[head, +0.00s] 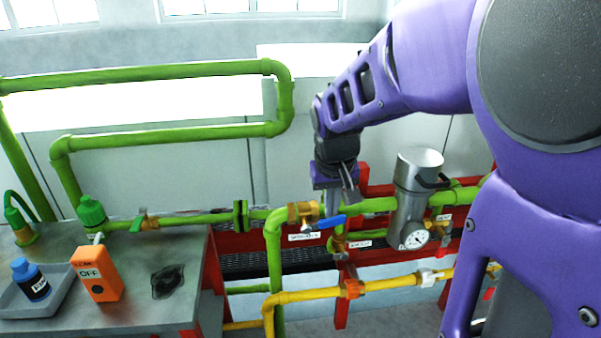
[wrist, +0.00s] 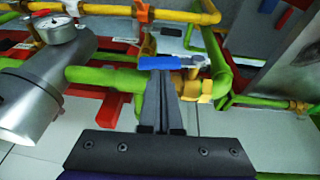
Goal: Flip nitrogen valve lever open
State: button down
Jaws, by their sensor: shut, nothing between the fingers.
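The blue valve lever (head: 326,222) sits on a brass valve (head: 303,211) in the green pipe, above a small white label too small to read surely. In the wrist view the blue lever (wrist: 172,62) lies roughly along the pipe, with the brass valve (wrist: 206,90) at its right.
A metal canister (head: 412,205) with a gauge (head: 415,239) stands right of the valve. A yellow pipe (head: 310,295) runs below. A grey bench (head: 140,310) at left holds an orange box (head: 97,274) and a blue bottle (head: 31,279) in a tray.

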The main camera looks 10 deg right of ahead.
jog(key=shift+d+f+b, duration=0.45)
jog(key=shift+d+f, duration=0.25)
jog(key=shift+r, duration=0.15)
jog(key=shift+r+p, duration=0.75)
